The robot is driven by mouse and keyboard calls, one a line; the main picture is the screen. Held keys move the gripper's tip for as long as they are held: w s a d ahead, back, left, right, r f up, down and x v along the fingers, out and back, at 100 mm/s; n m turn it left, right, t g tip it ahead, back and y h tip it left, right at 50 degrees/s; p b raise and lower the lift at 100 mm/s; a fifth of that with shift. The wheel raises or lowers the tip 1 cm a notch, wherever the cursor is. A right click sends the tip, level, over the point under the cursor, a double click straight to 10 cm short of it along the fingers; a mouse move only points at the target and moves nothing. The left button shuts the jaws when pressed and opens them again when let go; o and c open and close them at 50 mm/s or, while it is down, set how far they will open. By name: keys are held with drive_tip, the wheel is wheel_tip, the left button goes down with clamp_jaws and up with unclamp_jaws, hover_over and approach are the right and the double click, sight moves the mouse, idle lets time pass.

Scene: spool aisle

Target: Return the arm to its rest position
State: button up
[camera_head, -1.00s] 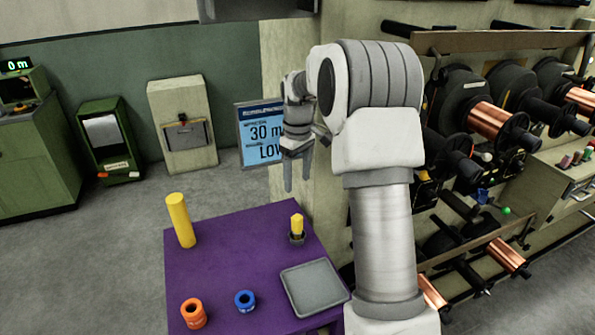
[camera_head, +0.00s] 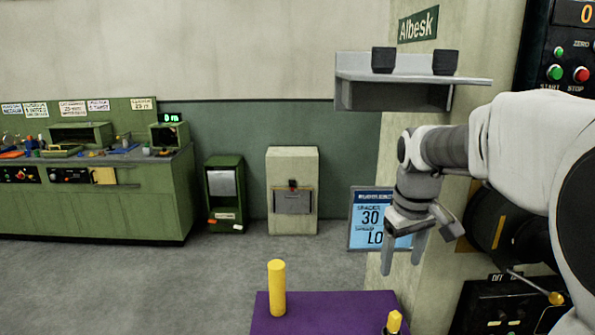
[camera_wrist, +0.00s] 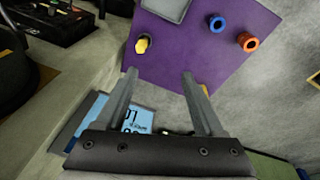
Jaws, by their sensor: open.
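My gripper (camera_head: 404,257) hangs at the right of the head view with its fingers pointing down. It is open and empty, above and behind the purple table (camera_head: 340,308). In the wrist view my gripper (camera_wrist: 158,78) shows two spread fingers with nothing between them. The purple table (camera_wrist: 185,50) lies beyond the fingertips, with clear space between. My arm is bent, and its upper part fills the right edge of the head view.
A tall yellow cylinder (camera_head: 277,288) and a short yellow piece (camera_head: 394,322) stand on the table. The wrist view shows blue (camera_wrist: 217,23) and orange (camera_wrist: 247,41) rings and a grey tray (camera_wrist: 165,8). A blue sign (camera_head: 372,222) is behind my gripper. A shelf (camera_head: 405,78) hangs above.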

drive_tip(key=s+a+m+t, duration=0.1)
drive_tip(key=s+a, duration=0.1)
drive_tip(key=s, duration=0.8)
drive_tip(key=s+a+m+t, duration=0.2)
drive_tip(key=s+a, duration=0.1)
drive_tip(key=s, duration=0.7)
drive_tip(key=shift+s+a+m+y, duration=0.15)
drive_tip(key=shift+s+m+y, duration=0.15)
drive_tip(key=shift+s, duration=0.05)
